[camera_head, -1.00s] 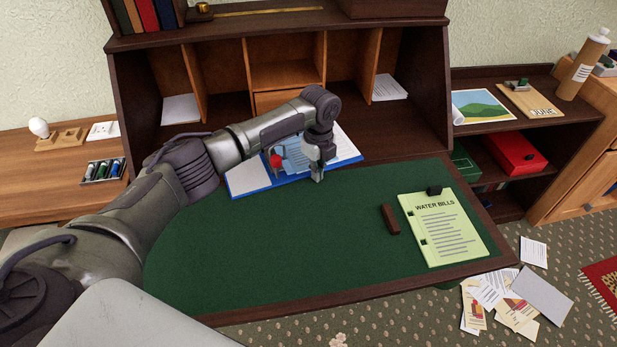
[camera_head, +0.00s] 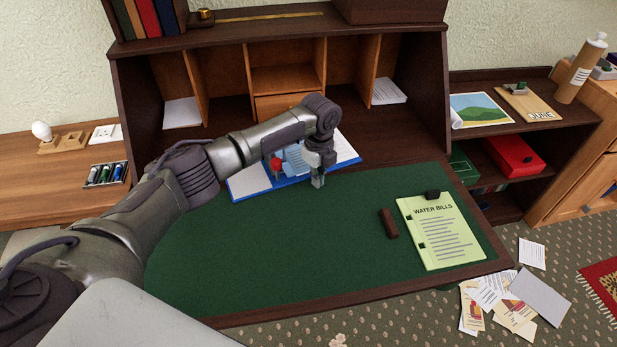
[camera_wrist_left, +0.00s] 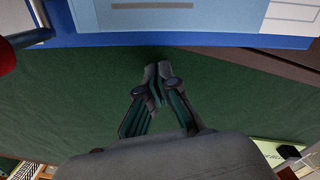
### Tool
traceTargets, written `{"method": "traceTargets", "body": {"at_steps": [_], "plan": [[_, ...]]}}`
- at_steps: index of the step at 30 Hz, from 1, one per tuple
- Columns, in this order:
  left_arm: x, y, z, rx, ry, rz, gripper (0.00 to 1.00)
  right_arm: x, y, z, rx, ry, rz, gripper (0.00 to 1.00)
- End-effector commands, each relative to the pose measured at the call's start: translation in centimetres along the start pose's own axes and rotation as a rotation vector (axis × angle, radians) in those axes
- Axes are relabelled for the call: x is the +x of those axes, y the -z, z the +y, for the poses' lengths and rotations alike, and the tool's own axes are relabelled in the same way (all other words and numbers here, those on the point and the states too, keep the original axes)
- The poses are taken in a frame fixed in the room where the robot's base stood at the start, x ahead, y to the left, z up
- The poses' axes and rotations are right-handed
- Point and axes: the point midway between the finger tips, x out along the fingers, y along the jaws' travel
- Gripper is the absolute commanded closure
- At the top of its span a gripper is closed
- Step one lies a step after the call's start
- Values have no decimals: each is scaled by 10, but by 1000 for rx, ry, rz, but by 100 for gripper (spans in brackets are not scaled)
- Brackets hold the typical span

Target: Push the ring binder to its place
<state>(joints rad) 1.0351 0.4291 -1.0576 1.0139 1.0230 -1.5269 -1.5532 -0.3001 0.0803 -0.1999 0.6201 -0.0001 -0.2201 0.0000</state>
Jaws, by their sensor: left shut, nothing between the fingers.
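The ring binder (camera_head: 250,185) lies open on the desk, blue with white and light-blue pages, at the back edge of the green desk surface. Its blue edge (camera_wrist_left: 180,42) crosses the top of the left wrist view. My left gripper (camera_head: 318,181) is over the green surface just in front of the binder's near edge. Its fingertips (camera_wrist_left: 158,70) are shut with nothing between them, and a strip of green shows between them and the binder edge. My left arm hides part of the binder. My right gripper is not in view.
A red-topped object (camera_head: 277,164) is at the binder, partly hidden. A brown block (camera_head: 389,223) and a green "Water Bills" pad (camera_head: 441,230) lie on the desk's right side. Wooden pigeonholes (camera_head: 286,75) rise behind. The desk's front middle (camera_head: 270,260) is clear.

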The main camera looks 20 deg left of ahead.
Motion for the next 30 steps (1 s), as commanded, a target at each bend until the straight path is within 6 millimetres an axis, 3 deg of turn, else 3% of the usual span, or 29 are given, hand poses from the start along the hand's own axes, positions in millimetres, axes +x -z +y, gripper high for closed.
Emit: {"method": "traceTargets", "body": {"at_steps": [24,30], "plan": [[-64,0,0,0,0,1,100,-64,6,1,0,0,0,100],[-70,0,0,0,0,0,100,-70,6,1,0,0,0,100]]}}
